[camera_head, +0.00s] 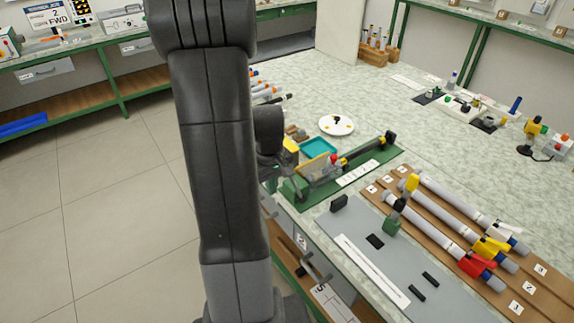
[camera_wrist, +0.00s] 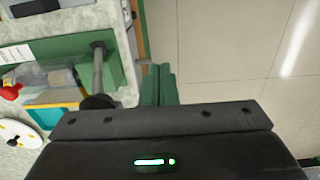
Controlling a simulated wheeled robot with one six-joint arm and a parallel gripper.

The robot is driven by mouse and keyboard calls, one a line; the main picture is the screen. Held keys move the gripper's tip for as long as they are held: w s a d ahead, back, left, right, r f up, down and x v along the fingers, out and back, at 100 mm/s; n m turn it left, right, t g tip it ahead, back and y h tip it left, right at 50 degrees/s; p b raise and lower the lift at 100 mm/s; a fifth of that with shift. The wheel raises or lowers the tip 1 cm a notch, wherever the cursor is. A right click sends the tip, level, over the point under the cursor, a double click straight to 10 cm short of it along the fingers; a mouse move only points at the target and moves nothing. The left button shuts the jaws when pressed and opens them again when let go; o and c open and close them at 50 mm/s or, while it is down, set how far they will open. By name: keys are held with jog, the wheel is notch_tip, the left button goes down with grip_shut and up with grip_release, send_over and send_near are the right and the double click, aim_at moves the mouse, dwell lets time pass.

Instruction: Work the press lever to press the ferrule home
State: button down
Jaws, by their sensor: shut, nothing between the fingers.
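The press fixture stands on a green base (camera_head: 378,160) near the bench's front edge in the head view, partly behind my arm. The green base (camera_wrist: 122,72) also shows at the left of the wrist view. A grey lever bar (camera_wrist: 98,72) with a black round knob (camera_wrist: 97,102) rises from it. A clear cylinder (camera_wrist: 55,78) and a red knob (camera_wrist: 11,91) lie left of the lever. My gripper (camera_wrist: 159,72) shows as two green fingers, shut together and empty, right of the knob and apart from it. I cannot make out the ferrule.
A grey mat (camera_head: 345,235) with black blocks and a brown rack (camera_head: 455,235) of several rods lie right of the press. A white round plate (camera_head: 330,126) and a teal tray (camera_head: 318,147) are behind it. Open floor (camera_wrist: 230,50) lies right of my gripper.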

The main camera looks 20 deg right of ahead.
jog(key=w+d+p, duration=0.1)
jog(key=w+d, duration=0.1)
jog(key=d, duration=0.5)
jog(key=w+d, duration=0.3)
jog(key=d, duration=0.5)
jog(key=shift+w+p, duration=0.25)
jog(key=shift+p, duration=0.1)
dwell(0.8)
jog(key=shift+s+a+b, duration=0.65)
jog(key=shift+s+a, duration=0.85)
jog(key=shift+a, duration=2.5)
jog(key=shift+s+a+b, duration=0.65)
jog(key=shift+s+a, duration=0.8)
jog(key=shift+a, duration=2.55)
notch_tip(320, 180, up, 8)
jog(key=p, duration=0.6)
